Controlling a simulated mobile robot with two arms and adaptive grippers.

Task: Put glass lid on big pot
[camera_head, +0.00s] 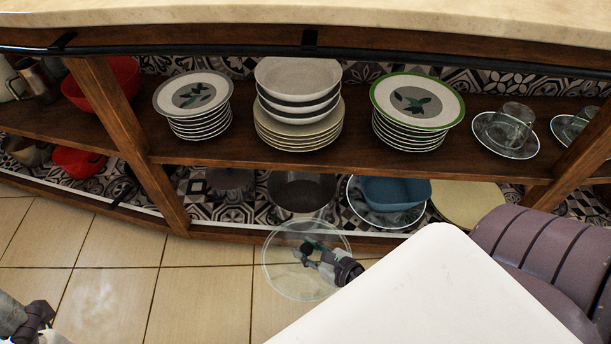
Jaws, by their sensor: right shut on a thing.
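The round glass lid (283,279) is in front of the lower shelf, above the tiled floor. My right gripper (312,254) is shut on the lid near its middle, where a dark knob shows. A big metal pot (302,192) stands open on the lower level, just behind the lid. The lid's far edge overlaps the pot's front in the picture, and I cannot tell whether they touch. Part of my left gripper (35,318) shows at the lower left corner, away from the lid and pot; its fingers are unclear.
A shelf board with plate stacks (200,104), bowls (298,80) and glass cups (512,122) runs above the pot. A darker pot (230,180) is to its left, a blue dish (396,192) to its right. A wooden post (130,140) stands left. The floor in front is clear.

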